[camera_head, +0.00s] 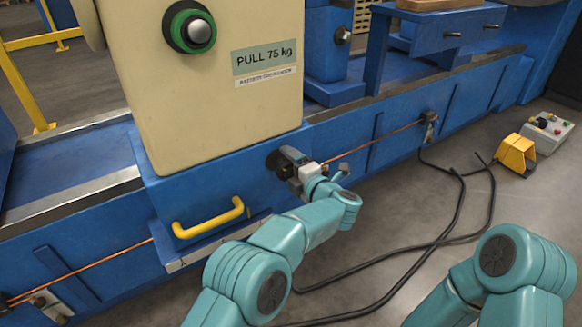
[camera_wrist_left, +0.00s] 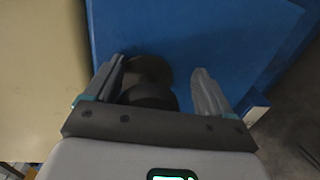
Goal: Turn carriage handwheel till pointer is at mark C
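My left gripper (camera_head: 293,163) is at the blue carriage's front face (camera_head: 215,190), beside a dark round part (camera_head: 273,161) that looks like the handwheel. In the left wrist view the gripper (camera_wrist_left: 158,66) has its fingers apart. The dark round part (camera_wrist_left: 150,97) shows between them, closer to the left finger; I cannot tell whether they touch. A pale strip (camera_head: 190,258) runs along the carriage's lower edge. Its marks, the letter C and the pointer cannot be made out. My right arm shows at the lower right, its gripper out of view.
A yellow handle (camera_head: 208,219) sticks out left of my left gripper. A cream housing (camera_head: 205,100) with a green-ringed knob (camera_head: 190,28) rises above. Black cables (camera_head: 455,215) lie on the floor. A yellow pedal (camera_head: 515,153) and control box (camera_head: 546,130) stand right.

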